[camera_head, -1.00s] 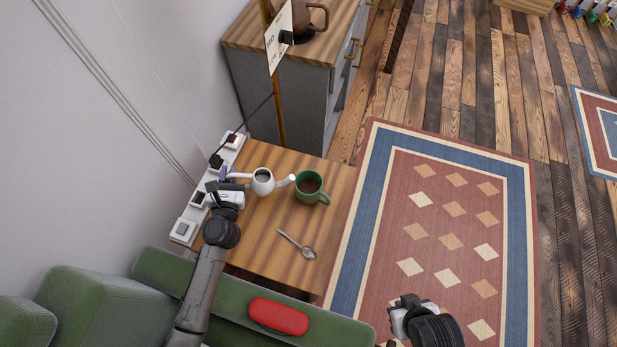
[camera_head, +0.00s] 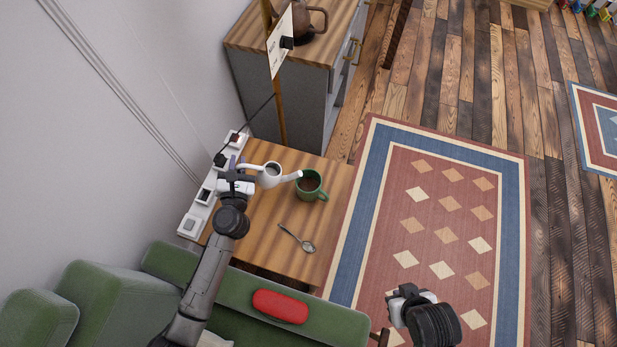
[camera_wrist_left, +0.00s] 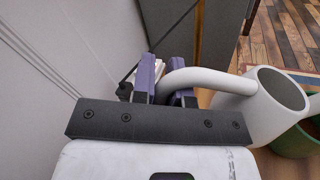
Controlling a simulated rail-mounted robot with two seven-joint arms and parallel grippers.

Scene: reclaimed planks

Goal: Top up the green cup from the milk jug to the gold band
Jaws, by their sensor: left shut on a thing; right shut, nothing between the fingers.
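The white milk jug (camera_head: 269,176) has a long spout that points right, toward the green cup. My left gripper (camera_head: 241,172) is shut on the jug's handle. In the left wrist view the jug (camera_wrist_left: 262,105) shows its open top, with the fingers (camera_wrist_left: 166,85) around the handle. The green cup (camera_head: 310,187) stands on the wooden side table (camera_head: 270,228) with dark liquid inside. The spout tip is close to the cup's left rim; I cannot tell whether any milk flows. The gold band cannot be made out. My right gripper (camera_head: 385,333) is shut and empty, low at the right.
A spoon (camera_head: 299,240) lies on the table in front of the cup. A white power strip (camera_head: 205,195) runs along the wall. A green sofa (camera_head: 215,295) with a red case (camera_head: 280,306) is in front. A cabinet (camera_head: 275,95) stands behind.

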